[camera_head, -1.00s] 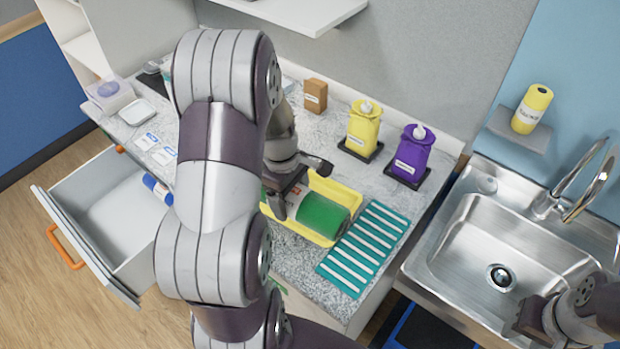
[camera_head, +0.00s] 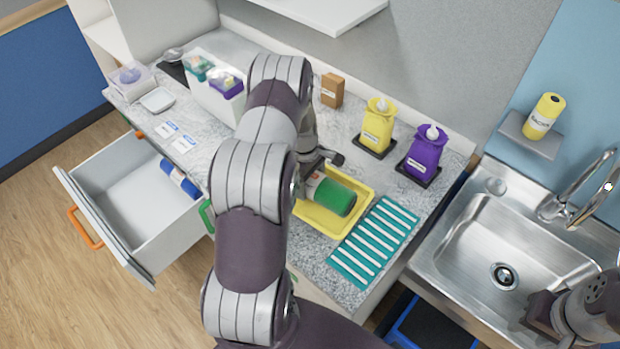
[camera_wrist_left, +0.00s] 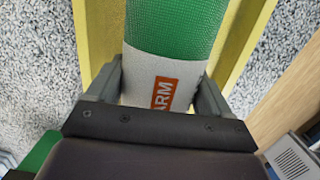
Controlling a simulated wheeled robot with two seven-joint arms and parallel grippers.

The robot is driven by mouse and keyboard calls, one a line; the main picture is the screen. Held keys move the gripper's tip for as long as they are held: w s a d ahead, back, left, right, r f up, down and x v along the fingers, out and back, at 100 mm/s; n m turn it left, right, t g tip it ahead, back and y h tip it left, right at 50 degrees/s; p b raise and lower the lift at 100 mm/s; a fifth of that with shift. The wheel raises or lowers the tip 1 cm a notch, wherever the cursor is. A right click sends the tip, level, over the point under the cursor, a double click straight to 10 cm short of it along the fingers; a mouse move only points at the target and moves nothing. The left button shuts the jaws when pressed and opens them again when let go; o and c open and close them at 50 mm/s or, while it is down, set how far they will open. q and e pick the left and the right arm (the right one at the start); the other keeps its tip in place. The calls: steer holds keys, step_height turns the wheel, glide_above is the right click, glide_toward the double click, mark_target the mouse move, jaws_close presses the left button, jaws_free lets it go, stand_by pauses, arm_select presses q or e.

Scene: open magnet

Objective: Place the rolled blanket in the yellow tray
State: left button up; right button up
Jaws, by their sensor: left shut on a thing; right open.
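The rolled blanket (camera_head: 331,193) is green with a white band. It lies inside the yellow tray (camera_head: 325,221) on the counter, within the tray's outline. My left gripper (camera_head: 313,180) is at the blanket's left end, partly hidden by my arm. In the left wrist view its two fingers (camera_wrist_left: 155,95) are shut on the white band, which carries an orange label, with the green part of the blanket (camera_wrist_left: 175,28) beyond and the yellow tray (camera_wrist_left: 237,45) on both sides. My right gripper (camera_head: 540,308) is open and empty over the sink's front right.
A teal striped mat (camera_head: 374,242) lies right of the tray. Yellow (camera_head: 377,126) and purple (camera_head: 425,152) dispensers stand behind it. The sink (camera_head: 515,240) is at right. An open drawer (camera_head: 130,205) holding a blue roll (camera_head: 180,179) juts out at left.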

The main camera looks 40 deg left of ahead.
arm_select(q)
steer(key=shift+s+d, duration=0.1)
steer(key=o, duration=1.3)
steer(key=shift+f, duration=0.1)
